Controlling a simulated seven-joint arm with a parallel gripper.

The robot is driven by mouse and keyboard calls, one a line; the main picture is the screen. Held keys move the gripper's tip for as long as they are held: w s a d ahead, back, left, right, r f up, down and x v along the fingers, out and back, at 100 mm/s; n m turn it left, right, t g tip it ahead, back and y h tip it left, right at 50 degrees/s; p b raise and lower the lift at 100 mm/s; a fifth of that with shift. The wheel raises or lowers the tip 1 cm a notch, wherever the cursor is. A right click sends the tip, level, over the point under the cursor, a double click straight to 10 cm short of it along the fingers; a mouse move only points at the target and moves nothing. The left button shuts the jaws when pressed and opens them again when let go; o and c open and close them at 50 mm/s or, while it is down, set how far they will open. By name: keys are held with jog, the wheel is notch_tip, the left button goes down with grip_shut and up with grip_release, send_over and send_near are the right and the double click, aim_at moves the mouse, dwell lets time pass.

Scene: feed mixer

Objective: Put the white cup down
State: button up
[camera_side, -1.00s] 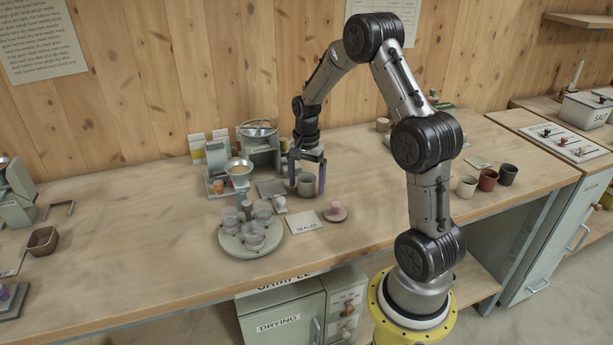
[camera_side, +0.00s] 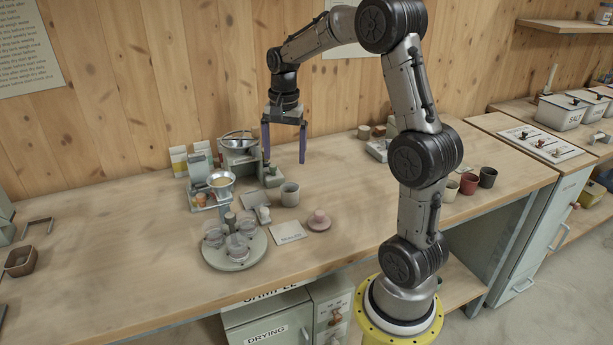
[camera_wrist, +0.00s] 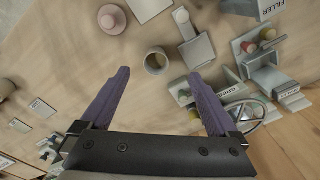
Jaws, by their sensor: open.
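The white cup (camera_side: 290,195), pale grey-white in this light, stands upright on the wooden bench. Its open mouth faces up and looks empty in the wrist view (camera_wrist: 156,62). My gripper (camera_side: 284,161) is above the cup and apart from it, with its two purple fingers pointing down and spread wide. In the wrist view the fingers (camera_wrist: 159,76) are open with nothing between them, and the cup shows beyond the gap.
A pink lidded piece (camera_side: 319,221) and a label card (camera_side: 287,232) lie in front of the cup. A round tray (camera_side: 232,262) with glass cups is front left. A funnel (camera_side: 221,181) and mill (camera_side: 239,150) stand left. Cups (camera_side: 469,184) stand far right.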

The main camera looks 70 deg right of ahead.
jog(key=s+a+r+n+t, duration=0.1)
jog(key=s+a+r+n, duration=0.25)
jog(key=a, duration=0.35)
jog(key=s+a+r+n+t, duration=0.25)
jog(key=s+a+n, duration=0.2)
jog(key=a, duration=0.25)
jog(key=s+a+f+n+t, duration=0.1)
jog(key=s+a+n, duration=0.6)
jog(key=s+n, duration=0.1)
jog(key=shift+s, duration=0.4)
jog(key=shift+a+t, duration=0.1)
jog(key=shift+t, duration=0.15)
